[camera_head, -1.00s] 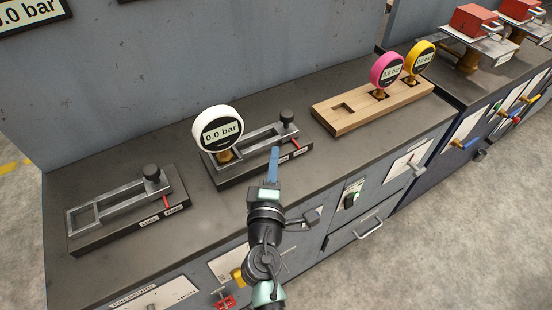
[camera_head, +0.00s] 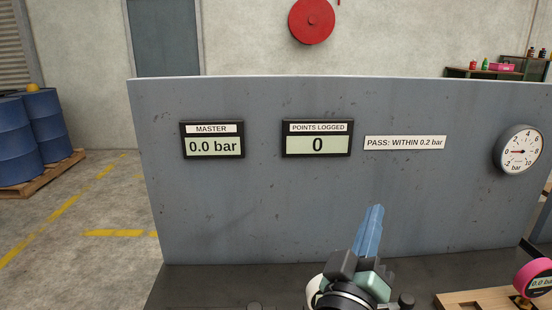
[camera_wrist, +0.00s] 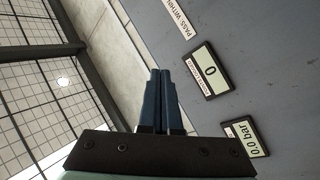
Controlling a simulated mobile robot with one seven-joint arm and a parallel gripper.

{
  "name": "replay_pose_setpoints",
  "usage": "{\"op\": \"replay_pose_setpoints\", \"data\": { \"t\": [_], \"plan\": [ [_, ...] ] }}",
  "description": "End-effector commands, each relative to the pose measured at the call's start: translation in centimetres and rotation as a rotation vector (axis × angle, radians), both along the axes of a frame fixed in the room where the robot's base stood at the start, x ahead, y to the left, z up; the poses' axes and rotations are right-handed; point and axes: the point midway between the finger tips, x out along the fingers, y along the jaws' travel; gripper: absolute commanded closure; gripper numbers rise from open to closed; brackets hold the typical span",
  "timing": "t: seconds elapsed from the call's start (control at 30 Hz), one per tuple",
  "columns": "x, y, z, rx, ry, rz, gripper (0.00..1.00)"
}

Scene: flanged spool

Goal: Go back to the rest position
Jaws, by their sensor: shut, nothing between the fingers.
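My gripper (camera_head: 369,230) is raised above the bench in front of the grey back panel. Its blue fingers point up and are shut with nothing between them. In the wrist view the two blue fingers (camera_wrist: 158,100) lie side by side, touching. The wrist camera looks up past the panel toward a gridded window and a bright lamp. My arm hides part of the bench behind it.
The grey panel (camera_head: 230,215) carries a MASTER display (camera_head: 212,146) reading 0.0 bar, a POINTS LOGGED display (camera_head: 317,145) reading 0, and a dial gauge (camera_head: 519,150). A pink gauge (camera_head: 534,278) stands in a wooden block (camera_head: 460,301) at lower right. Blue drums (camera_head: 40,130) stand far left.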

Motion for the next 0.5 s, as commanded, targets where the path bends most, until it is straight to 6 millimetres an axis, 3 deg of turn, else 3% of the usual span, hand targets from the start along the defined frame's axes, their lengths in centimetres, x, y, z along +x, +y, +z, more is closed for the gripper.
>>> {"op": "replay_pose_setpoints", "data": {
  "t": [0.03,0.2,0.33,0.5],
  "plan": [
    [-0.6,1.3,4.6,0.067,-0.097,0.061,1.0],
    [-4.0,6.1,16.3,0.275,-0.361,0.315,1.0],
    [-8.0,9.8,23.4,0.389,-0.515,0.532,1.0],
    [-12.6,13.3,28.8,0.466,-0.627,0.746,1.0]
  ]
}}
